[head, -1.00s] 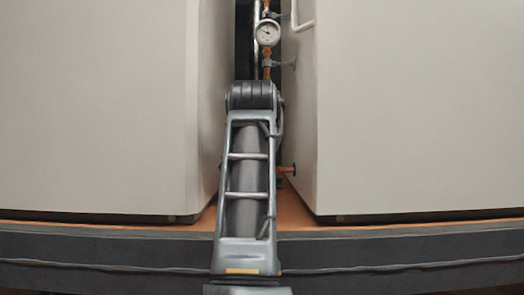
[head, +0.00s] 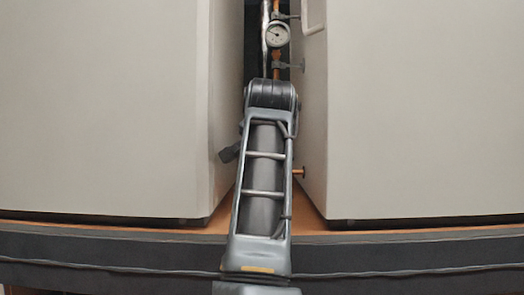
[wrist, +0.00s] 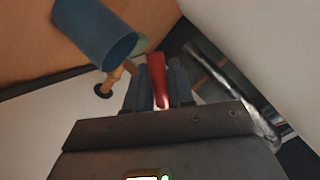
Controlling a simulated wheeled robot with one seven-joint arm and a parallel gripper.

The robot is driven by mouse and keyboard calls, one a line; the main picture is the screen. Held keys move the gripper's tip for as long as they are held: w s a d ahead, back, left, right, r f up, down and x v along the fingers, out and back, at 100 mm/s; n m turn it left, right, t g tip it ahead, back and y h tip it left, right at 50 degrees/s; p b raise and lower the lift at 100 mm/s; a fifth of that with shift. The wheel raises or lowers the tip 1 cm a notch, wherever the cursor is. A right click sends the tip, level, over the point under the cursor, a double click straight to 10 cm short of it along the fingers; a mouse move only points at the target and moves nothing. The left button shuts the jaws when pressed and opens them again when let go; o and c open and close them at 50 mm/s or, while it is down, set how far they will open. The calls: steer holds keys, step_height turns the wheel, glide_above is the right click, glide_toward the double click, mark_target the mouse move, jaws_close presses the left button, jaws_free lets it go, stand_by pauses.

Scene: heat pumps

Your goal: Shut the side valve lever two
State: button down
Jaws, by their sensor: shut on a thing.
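In the wrist view a red lever (wrist: 157,78) stands between the two dark fingers of my gripper (wrist: 158,92). My gripper is shut on it. Just left of the lever is a copper pipe stub (wrist: 118,76) that enters a pale panel through a dark ring. In the head view a copper stub (head: 298,172) sticks out of the right cabinet's side, beside my arm. My arm hides the lever and the fingertips in the head view.
A blue cylinder (wrist: 92,32) hangs close to my gripper's left. Two large pale cabinets (head: 100,110) (head: 425,110) leave a narrow gap, where my arm is. A round gauge (head: 277,34) and copper pipes stand at the back of the gap. A silvery pipe (wrist: 232,85) runs on the right.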

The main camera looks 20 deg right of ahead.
steer(key=c, duration=1.1)
jaws_free()
steer(key=b+v, duration=0.1)
steer(key=v, duration=0.7)
steer(key=shift+f, duration=0.1)
steer(key=shift+w+f, duration=0.1)
